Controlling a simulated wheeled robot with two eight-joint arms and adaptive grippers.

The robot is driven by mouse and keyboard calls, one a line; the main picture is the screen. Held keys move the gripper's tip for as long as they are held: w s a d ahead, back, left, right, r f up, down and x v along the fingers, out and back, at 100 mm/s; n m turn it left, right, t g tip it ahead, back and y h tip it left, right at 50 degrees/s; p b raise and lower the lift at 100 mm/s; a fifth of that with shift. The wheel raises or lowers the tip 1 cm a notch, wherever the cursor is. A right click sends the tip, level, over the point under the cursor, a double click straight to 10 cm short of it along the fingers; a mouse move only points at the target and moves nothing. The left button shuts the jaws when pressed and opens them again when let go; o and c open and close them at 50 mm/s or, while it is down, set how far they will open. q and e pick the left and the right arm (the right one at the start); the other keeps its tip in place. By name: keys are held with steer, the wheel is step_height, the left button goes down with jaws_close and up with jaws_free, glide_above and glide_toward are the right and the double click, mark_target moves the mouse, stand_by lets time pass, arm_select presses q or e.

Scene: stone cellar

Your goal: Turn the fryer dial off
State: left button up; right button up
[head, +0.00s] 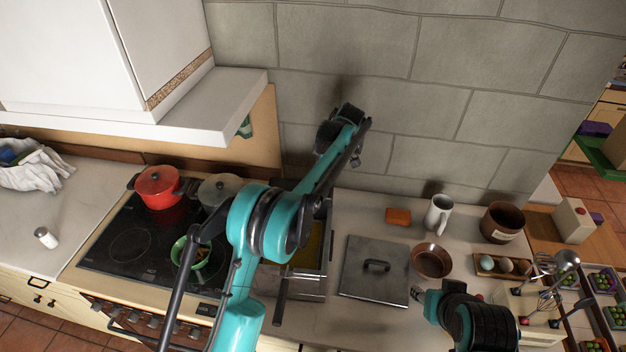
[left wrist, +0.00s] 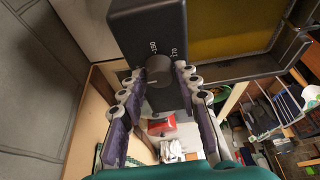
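The fryer (head: 315,262) stands on the counter right of the stove, partly hidden behind my left arm. In the left wrist view its dark control box (left wrist: 148,28) fills the top middle, with a round dark dial (left wrist: 158,69) and the marks 150 and 170 beside it. The yellow oil basin (left wrist: 235,35) is behind. My left gripper (left wrist: 158,82) is open, with its fingers on either side of the dial; I cannot tell if they touch it. In the head view my left gripper (head: 355,157) is near the wall. My right gripper (head: 418,294) is low at the right, its fingers too small to judge.
A metal lid (head: 374,268) lies right of the fryer, with a brown bowl (head: 431,261), white mug (head: 439,213) and brown pot (head: 502,223) beyond. A red pot (head: 158,188) and green pan (head: 188,254) are on the stove. The stone wall rises close behind.

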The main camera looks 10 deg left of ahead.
arm_select(q)
steer(key=shift+o, duration=0.7)
steer(key=v, duration=1.2)
